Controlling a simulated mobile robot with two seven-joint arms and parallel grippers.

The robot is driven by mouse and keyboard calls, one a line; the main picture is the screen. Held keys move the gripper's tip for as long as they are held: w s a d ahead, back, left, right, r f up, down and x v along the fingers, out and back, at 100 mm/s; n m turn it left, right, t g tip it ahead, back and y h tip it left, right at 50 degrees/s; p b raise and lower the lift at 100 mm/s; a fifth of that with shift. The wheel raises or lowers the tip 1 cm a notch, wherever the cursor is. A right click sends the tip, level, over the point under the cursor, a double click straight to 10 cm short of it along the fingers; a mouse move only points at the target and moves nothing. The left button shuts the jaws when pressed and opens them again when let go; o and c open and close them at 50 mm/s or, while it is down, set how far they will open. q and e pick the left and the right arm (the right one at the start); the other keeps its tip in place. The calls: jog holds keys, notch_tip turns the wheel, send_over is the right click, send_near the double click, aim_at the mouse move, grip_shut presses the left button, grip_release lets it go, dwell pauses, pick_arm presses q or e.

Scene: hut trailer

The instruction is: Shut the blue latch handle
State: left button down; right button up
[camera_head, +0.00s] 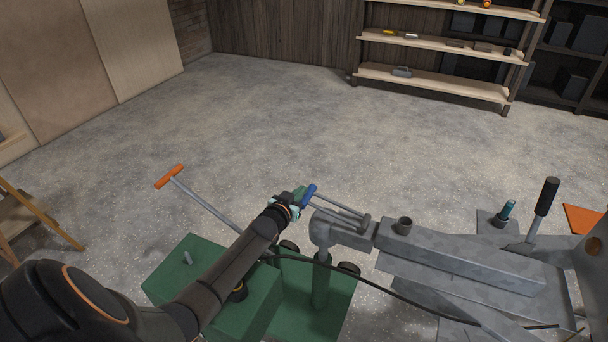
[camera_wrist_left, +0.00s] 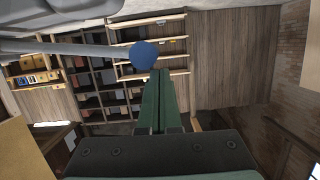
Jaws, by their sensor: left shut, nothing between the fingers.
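The blue latch handle (camera_head: 309,194) is a short blue grip on a grey metal lever at the coupler end of the grey trailer drawbar (camera_head: 470,257). In the left wrist view, the rounded blue end (camera_wrist_left: 144,54) shows on a grey rod just beyond the fingertips. My left gripper (camera_head: 299,195) is beside the blue grip, on its left in the head view. Its green fingers (camera_wrist_left: 160,75) are shut together with nothing between them. I cannot tell whether they touch the handle. My right gripper is not in view.
A green wheeled base with a post (camera_head: 320,285) stands under the coupler. An orange T-handle (camera_head: 169,176) on a grey rod rises at the left. A black-gripped lever (camera_head: 546,197) stands on the drawbar at the right. The floor behind is clear up to the shelves (camera_head: 430,83).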

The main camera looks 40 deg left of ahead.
pick_arm(q)
jog(key=s+d+r+p, duration=0.1)
jog(key=s+r+p, duration=0.2)
jog(key=s, duration=0.6)
jog(key=shift+s+d+r+p, duration=0.15)
jog(key=shift+s+r+p, duration=0.15)
jog(key=shift+r, duration=1)
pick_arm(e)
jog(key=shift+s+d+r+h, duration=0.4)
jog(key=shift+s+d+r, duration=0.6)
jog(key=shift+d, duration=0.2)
pick_arm(q)
jog(key=s+d+f+m+g+h+p, duration=0.2)
jog(key=s+d+f+h+p, duration=0.1)
jog(key=s+d, duration=0.8)
jog(key=s+d+f+m+g+h+p, duration=0.2)
jog(key=s+d+f+g+h, duration=0.1)
jog(key=s+d, duration=0.8)
jog(key=d+f, duration=0.1)
jog(key=d, duration=0.2)
jog(key=shift+s+d+f+g+p, duration=0.15)
jog(key=shift+d+g+p, duration=0.15)
jog(key=shift+d+p, duration=0.1)
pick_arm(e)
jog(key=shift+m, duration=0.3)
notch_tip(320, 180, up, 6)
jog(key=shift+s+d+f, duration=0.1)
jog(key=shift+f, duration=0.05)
pick_arm(q)
jog(key=shift+a, duration=0.1)
